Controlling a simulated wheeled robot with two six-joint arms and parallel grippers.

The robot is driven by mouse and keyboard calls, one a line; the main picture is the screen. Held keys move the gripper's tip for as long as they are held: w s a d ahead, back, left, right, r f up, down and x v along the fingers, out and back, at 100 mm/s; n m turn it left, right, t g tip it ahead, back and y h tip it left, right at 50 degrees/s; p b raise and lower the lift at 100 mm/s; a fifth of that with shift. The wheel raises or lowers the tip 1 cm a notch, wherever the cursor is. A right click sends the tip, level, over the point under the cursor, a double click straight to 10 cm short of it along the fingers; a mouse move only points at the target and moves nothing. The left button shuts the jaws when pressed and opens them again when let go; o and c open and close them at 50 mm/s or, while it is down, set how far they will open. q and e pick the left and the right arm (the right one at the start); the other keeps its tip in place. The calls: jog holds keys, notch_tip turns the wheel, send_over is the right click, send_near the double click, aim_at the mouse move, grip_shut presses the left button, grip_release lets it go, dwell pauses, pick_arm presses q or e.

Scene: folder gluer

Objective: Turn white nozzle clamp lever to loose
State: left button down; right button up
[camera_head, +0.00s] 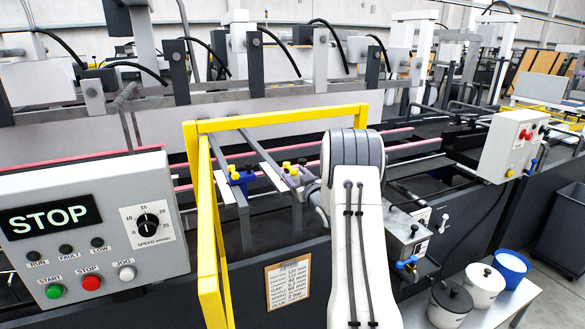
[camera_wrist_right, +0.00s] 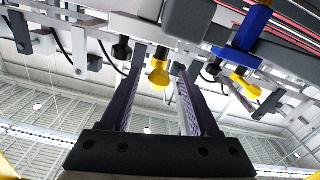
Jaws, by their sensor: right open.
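A pale nozzle holder (camera_wrist_right: 150,22) shows in the wrist view with a yellow knob (camera_wrist_right: 159,76) hanging from it. My right gripper (camera_wrist_right: 160,65) is open; its two dark purple fingers point at the holder with the knob between them. I cannot tell whether they touch it. In the head view, my right gripper (camera_head: 295,178) reaches left to small yellow parts (camera_head: 286,166) on the rail, and my pale arm hides some of this spot. A blue nozzle holder (camera_head: 240,178) with yellow knobs sits just left. No lever setting is readable. My left gripper is not in view.
A yellow guard frame (camera_head: 205,230) stands left of my right arm. A control panel (camera_head: 85,235) reading STOP is at far left. A grey box (camera_head: 405,235) with a blue-handled valve (camera_head: 406,264) is right of my arm. Pots (camera_head: 450,303) stand at lower right.

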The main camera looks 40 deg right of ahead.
aim_at(290, 169)
jog(key=shift+x, duration=1.35)
jog(key=shift+d, duration=0.1)
grip_shut()
jog(key=shift+s, duration=0.1)
